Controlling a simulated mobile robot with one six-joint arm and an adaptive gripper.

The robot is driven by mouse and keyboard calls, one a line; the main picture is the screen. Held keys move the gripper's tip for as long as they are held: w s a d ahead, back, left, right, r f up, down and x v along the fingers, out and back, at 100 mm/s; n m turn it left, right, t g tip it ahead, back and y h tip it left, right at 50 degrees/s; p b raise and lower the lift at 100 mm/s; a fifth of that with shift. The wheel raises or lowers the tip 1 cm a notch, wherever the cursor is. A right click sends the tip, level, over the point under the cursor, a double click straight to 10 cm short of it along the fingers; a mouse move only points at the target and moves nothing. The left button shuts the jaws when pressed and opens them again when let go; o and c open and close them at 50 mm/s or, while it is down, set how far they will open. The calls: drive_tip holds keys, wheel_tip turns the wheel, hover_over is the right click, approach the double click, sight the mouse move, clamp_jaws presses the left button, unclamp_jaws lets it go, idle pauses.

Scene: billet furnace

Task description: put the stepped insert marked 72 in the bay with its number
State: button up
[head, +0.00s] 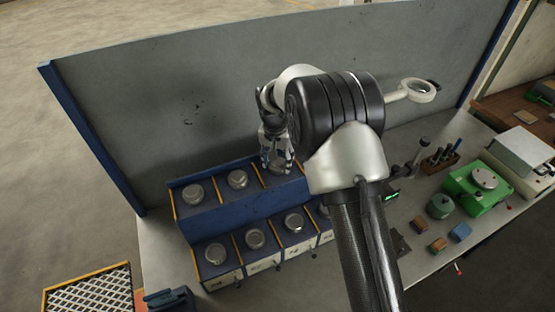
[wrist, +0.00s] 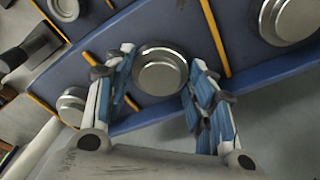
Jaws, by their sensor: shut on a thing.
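My gripper (head: 277,158) is over the upper tier of a blue two-tier rack (head: 215,217), at the third bay from the left. In the wrist view its blue-padded fingers (wrist: 160,85) are on either side of a round, silver stepped insert (wrist: 160,70), and they are shut on it. The insert is low, at the bay between two orange dividers; I cannot tell whether it touches the floor. My fingers hide it in the head view. No number is readable on it, and the white bay labels (head: 262,264) are too small to read.
Similar inserts sit in the upper tier (head: 237,179) and lower tier (head: 254,239). A grey panel (head: 200,105) stands behind the rack. A green device (head: 478,185), small blocks (head: 460,232) and a tool holder (head: 440,161) are on the right. A mesh-topped tray (head: 90,292) is front left.

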drive_tip(key=shift+r, duration=0.1)
drive_tip(key=o, duration=1.3)
